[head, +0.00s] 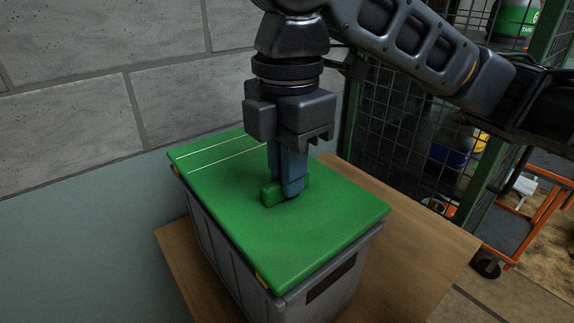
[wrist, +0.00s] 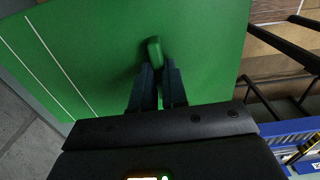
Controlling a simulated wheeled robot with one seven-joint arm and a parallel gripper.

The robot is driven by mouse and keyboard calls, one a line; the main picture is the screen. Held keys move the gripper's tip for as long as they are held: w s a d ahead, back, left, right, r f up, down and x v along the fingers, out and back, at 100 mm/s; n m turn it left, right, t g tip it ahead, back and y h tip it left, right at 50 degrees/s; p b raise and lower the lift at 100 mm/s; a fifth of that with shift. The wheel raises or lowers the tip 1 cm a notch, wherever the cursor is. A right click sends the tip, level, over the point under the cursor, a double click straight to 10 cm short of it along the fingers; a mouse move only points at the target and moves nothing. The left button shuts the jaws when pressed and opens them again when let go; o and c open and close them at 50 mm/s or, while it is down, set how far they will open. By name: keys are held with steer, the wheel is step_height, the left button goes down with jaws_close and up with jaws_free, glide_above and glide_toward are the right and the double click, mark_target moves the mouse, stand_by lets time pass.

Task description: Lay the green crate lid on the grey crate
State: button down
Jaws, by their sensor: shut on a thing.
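The green crate lid (head: 310,231) is a flat rectangular panel with two pale lines near its far left end and a raised green handle in its middle. It lies over the top of the grey crate (head: 321,299) and covers its opening. Whether it touches the rim all round I cannot tell. My gripper (head: 287,194) points straight down with its blue fingers shut on the lid's handle. In the wrist view the lid (wrist: 195,60) fills most of the picture, and the handle shows at the fingertips.
The crate stands on a wooden table (head: 423,262) with bare top to its right. A grey block wall (head: 70,125) stands behind at the left. A dark mesh fence (head: 405,125) with green posts and an orange-framed cart (head: 540,215) are at the right.

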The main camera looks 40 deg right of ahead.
steer(key=c, duration=1.1)
jaws_free()
steer(key=shift+r, duration=0.1)
steer(key=shift+r+p, duration=3.8)
steer(key=shift+r, duration=0.15)
